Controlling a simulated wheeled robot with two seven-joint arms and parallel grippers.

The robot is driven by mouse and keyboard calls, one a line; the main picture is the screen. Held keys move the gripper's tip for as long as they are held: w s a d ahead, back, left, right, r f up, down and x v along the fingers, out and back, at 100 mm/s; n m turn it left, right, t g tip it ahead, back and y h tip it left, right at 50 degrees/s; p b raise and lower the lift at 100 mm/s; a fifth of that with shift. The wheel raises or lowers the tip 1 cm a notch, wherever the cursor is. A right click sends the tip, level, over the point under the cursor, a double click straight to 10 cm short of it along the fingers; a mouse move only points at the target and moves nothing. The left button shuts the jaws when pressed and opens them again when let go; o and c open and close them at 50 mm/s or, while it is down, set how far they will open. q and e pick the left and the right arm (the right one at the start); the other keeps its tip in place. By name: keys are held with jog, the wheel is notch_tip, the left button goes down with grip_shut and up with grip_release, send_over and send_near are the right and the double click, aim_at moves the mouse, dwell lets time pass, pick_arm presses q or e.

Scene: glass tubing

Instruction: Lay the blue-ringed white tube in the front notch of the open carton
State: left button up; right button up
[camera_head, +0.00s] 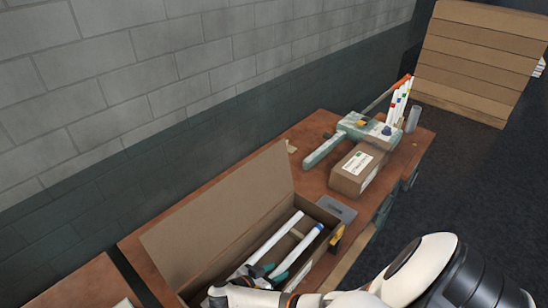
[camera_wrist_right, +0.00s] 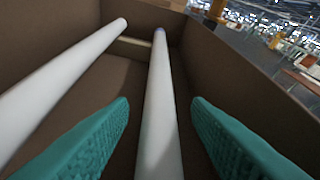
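The open carton (camera_head: 325,217) stands on the brown bench with its lid up. The blue-ringed white tube (camera_head: 300,252) lies lengthwise inside it, on the front side; its blue end is at the far end. It also shows in the right wrist view (camera_wrist_right: 160,100), running between my fingers. A second white tube (camera_head: 276,238) lies beside it, toward the lid. A light cross strip (camera_wrist_right: 135,42) spans the carton's far part; whether the blue-ringed tube sits down in a notch there I cannot tell. My right gripper (camera_head: 270,272) is open, its teal fingers apart on both sides of the blue-ringed tube. My left gripper is out of view.
Beyond the carton are a grey plate (camera_head: 337,208), a closed labelled box (camera_head: 349,181), a pale green fixture (camera_head: 325,149) and a holder of upright white tubes (camera_head: 398,105). The grey wall runs behind the bench. A cardboard stack (camera_head: 470,70) stands on the floor beyond.

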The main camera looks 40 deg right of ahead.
jog(key=shift+r, duration=0.2)
jog(key=v, duration=0.2)
jog(key=b+v, duration=0.1)
jog(key=v, duration=0.1)
jog(key=b+v, duration=0.1)
jog(key=v, duration=0.1)
jog(key=shift+a+f, duration=0.15)
jog(key=shift+f, duration=0.15)
jog(key=v, duration=0.4)
jog(key=shift+a+r+b, duration=0.2)
jog(key=shift+r+b, duration=0.05)
jog(key=shift+b, duration=0.1)
jog(key=shift+a+r, duration=0.4)
jog(key=shift+a, duration=0.15)
jog(key=shift+d, duration=0.15)
